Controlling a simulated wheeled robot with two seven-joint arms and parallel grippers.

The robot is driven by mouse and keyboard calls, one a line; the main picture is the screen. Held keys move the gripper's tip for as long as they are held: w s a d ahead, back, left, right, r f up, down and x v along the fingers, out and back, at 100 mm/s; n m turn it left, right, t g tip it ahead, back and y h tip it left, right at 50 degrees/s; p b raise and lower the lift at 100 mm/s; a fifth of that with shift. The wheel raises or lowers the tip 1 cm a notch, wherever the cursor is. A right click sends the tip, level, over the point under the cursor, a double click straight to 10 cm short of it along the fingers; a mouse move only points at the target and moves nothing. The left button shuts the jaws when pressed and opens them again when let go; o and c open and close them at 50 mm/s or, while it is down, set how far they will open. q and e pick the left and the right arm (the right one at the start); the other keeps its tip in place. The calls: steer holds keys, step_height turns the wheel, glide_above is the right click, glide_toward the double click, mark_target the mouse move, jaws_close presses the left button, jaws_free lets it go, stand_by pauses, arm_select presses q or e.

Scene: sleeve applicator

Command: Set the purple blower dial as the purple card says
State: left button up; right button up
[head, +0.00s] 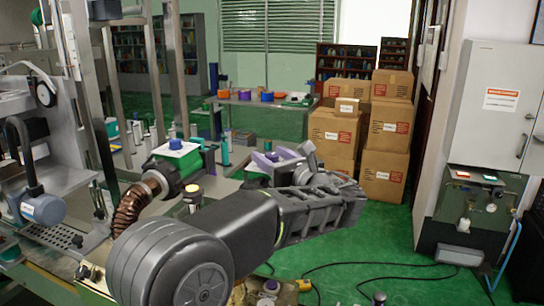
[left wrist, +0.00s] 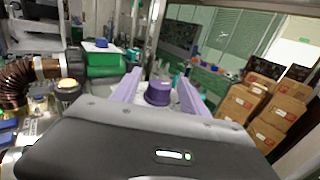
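The purple blower (head: 260,164) stands on the bench in the middle of the head view, partly hidden behind my left gripper (head: 286,162). Its purple dial (left wrist: 158,93) shows in the left wrist view, centred between my two pale finger shapes (left wrist: 158,84). The fingers are apart, with a narrow gap visible on each side of the dial, so the left gripper looks open. Contact cannot be made out. The dial's pointer and scale are too small to read. I cannot make out the purple card. My right gripper is not in view.
A green blower with a blue-topped dial (head: 176,144) stands left of the gripper, joined to a brown corrugated hose (head: 132,207). Metal posts rise at the left. Cardboard boxes (head: 382,140) stand behind, and a grey wall cabinet (head: 492,105) is at right. Cables lie on the green floor.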

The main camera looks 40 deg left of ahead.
arm_select(q)
jaws_close()
stand_by(0.3)
steer(key=shift+r, duration=0.1)
steer(key=shift+r+n+g+p, duration=0.1)
steer(key=shift+n+g+p, duration=0.3)
steer(key=shift+g+p, duration=0.25)
steer(key=n+g+p, duration=0.1)
steer(key=p, duration=0.1)
steer(key=n+g+y+p, duration=0.1)
steer(key=g+p, duration=0.1)
steer(key=p, duration=0.1)
steer(key=n+g+p, duration=0.1)
steer(key=g+p, duration=0.1)
steer(key=shift+w+r+n+g+p, duration=0.1)
steer(key=shift+r+n+g+p, duration=0.15)
steer(key=shift+n+p, duration=0.05)
steer(key=shift+f+n+g+p, duration=0.2)
steer(key=shift+n+g+p, duration=0.45)
steer(key=shift+g, duration=0.45)
steer(key=shift+f+n+g+h, duration=0.2)
steer(key=shift+n+g+h, duration=0.1)
steer(key=shift+n+g, duration=1)
steer(key=shift+g, duration=0.3)
